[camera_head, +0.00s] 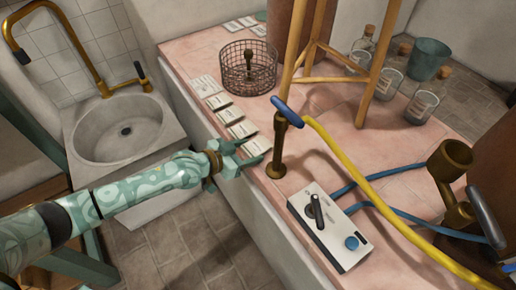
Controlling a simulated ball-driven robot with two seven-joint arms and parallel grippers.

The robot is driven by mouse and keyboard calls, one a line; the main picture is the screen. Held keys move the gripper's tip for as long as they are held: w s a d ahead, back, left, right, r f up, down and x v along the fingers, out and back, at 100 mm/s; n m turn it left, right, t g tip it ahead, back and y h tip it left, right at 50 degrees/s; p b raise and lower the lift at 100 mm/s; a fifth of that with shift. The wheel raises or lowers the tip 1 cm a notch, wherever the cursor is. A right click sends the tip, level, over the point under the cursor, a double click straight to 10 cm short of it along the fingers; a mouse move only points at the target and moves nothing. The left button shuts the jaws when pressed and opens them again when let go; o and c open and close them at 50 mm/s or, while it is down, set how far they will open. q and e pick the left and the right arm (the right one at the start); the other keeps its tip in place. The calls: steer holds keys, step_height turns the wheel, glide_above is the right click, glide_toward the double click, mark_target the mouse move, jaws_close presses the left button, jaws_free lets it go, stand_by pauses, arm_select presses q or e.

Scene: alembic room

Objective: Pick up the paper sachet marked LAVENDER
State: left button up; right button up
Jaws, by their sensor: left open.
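Several small paper sachets lie in a row along the left edge of the pink tiled counter: a back one (205,86), then another (218,101), another (229,114), another (243,129) and the nearest one (257,145). Their labels are too small to read, so I cannot tell which is marked LAVENDER. My left gripper (250,153) is open, with its teal fingers at the counter edge beside the nearest sachet. I cannot tell whether it touches that sachet. No sachet is visibly held. My right gripper is not in view.
A wire basket (262,80) stands behind the sachets, with more sachets (240,23) at the back. A brass post with a blue handle (278,150) and a white control box (330,230) stand right of my gripper. A yellow hose (372,190) crosses the counter. A sink (92,150) is left.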

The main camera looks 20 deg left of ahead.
arm_select(q)
steer(key=shift+r, duration=0.1)
steer(key=c, duration=0.6)
steer(key=shift+r, duration=0.1)
